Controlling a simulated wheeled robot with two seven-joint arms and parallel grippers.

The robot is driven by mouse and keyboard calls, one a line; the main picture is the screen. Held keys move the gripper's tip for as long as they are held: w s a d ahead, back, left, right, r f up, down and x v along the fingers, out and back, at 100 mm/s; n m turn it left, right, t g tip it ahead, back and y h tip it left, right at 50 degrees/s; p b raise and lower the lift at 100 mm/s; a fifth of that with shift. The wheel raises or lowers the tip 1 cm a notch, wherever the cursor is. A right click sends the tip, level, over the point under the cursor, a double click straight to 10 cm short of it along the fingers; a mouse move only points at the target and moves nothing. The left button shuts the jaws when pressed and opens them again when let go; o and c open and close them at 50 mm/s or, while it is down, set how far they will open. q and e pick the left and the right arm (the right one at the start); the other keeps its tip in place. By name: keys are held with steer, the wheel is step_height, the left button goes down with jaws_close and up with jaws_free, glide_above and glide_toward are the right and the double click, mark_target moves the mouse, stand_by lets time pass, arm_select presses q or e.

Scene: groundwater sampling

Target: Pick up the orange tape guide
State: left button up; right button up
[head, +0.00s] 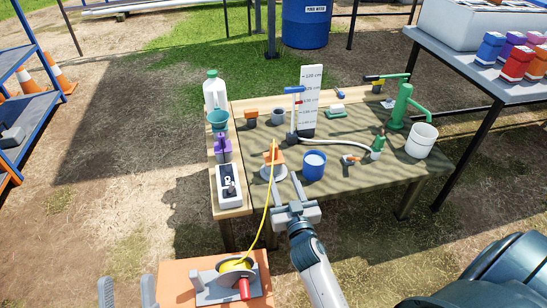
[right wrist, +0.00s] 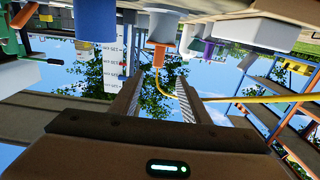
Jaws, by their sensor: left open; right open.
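The orange tape guide (head: 275,157) stands near the table's front edge, with a yellow tape (head: 267,202) running over it and down to a reel (head: 237,268). My right gripper (head: 289,189) is open and empty, just in front of the guide and slightly right of it. In the right wrist view, which looks upside down, the guide (right wrist: 159,56) is beyond the two open fingers, roughly between them, and appears apart from them. The yellow tape crosses behind one finger there. My left gripper (head: 127,288) is open at the lower left, far from the guide.
A blue cup (head: 314,165) stands close to the right of the guide. A white hose (head: 336,143), a level board (head: 309,100), a green pump (head: 398,105) and a white bucket (head: 421,141) are farther off. A side shelf (head: 231,211) holds a meter left of the guide.

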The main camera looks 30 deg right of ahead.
steer(key=b, duration=0.1)
glide_toward(274, 151)
steer(key=x, duration=0.5)
steer(key=shift+a+f, duration=0.1)
steer(key=shift+f, duration=0.05)
steer(key=shift+w+d, duration=0.2)
steer(key=shift+w, duration=0.35)
arm_select(q)
steer(key=r, duration=0.1)
steer(key=a+r+t, duration=0.2)
steer(key=shift+w+r, duration=0.15)
steer(key=shift+r, duration=0.05)
steer(key=shift+f, duration=0.15)
arm_select(e)
steer(key=shift+w, duration=0.1)
